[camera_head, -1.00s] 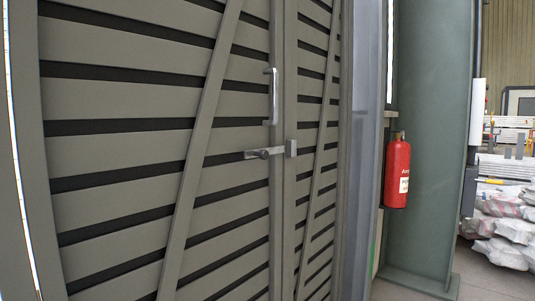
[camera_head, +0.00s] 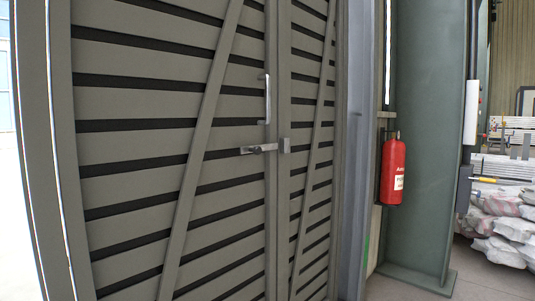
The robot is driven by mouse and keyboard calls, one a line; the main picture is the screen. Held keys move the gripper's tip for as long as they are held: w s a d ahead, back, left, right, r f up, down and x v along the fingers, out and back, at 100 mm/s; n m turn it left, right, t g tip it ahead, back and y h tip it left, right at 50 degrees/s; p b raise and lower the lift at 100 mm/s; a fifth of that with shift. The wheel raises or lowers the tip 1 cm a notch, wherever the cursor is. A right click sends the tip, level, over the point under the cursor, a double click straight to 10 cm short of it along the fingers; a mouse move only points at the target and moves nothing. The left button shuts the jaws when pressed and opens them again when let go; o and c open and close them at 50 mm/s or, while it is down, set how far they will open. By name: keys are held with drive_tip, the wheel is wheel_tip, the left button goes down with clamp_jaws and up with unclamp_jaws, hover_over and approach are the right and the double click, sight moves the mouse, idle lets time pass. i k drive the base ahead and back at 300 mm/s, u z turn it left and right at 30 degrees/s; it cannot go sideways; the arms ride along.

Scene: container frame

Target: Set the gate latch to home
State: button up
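The gate (camera_head: 150,104) is a grey two-leaf slatted gate with diagonal braces, and it stands shut. The gate latch (camera_head: 262,148) is a small metal sliding bolt at mid-height on the left leaf. Its bar lies level and its right end is at the keeper (camera_head: 285,145) on the right leaf. I cannot tell whether the bolt end sits inside the keeper. A vertical pull handle (camera_head: 267,99) is above the latch. My gripper is not in view.
A red fire extinguisher (camera_head: 393,171) hangs to the right of the gate, beside a green steel column (camera_head: 422,130). Wrapped sacks (camera_head: 500,222) are piled at the far right. Nothing shows between the camera and the gate.

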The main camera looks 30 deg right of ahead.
sight(256, 149)
drive_tip(key=z, duration=0.9)
drive_tip(key=i, duration=0.5)
drive_tip(key=u, duration=0.9)
